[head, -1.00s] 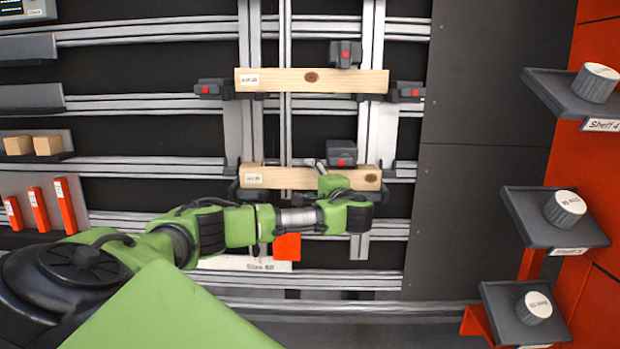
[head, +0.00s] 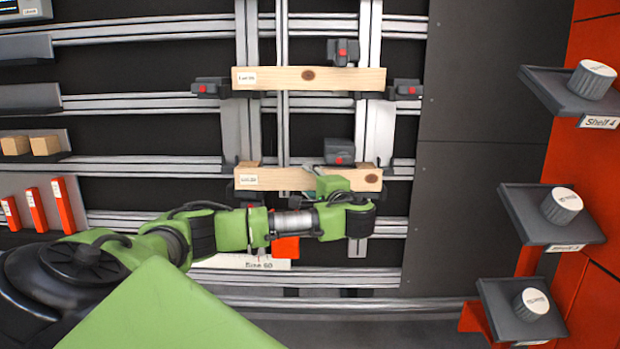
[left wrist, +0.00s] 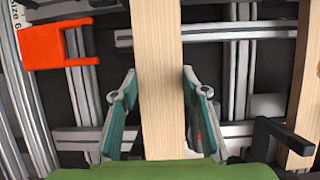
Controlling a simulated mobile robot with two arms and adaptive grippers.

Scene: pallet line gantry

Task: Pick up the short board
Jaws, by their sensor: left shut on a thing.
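Two light wooden boards run level across the rack in the head view, an upper board (head: 335,79) and a lower board (head: 285,179), with a white label at each left end. They look nearly equal in length; the lower seems slightly shorter. My left gripper (head: 315,172) is at the lower board, right of its middle, and hides part of its face. In the left wrist view the lower board (left wrist: 160,40) passes between the teal fingers of my left gripper (left wrist: 158,95), which is shut on it. My right gripper is not in view.
Dark brackets with red buttons, such as the one above the lower board (head: 340,152), sit near both boards. An orange block (head: 285,247) is below my arm. Shelves with round grey-white pieces (head: 562,206) stand at the right. Small blocks (head: 45,145) are at the left.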

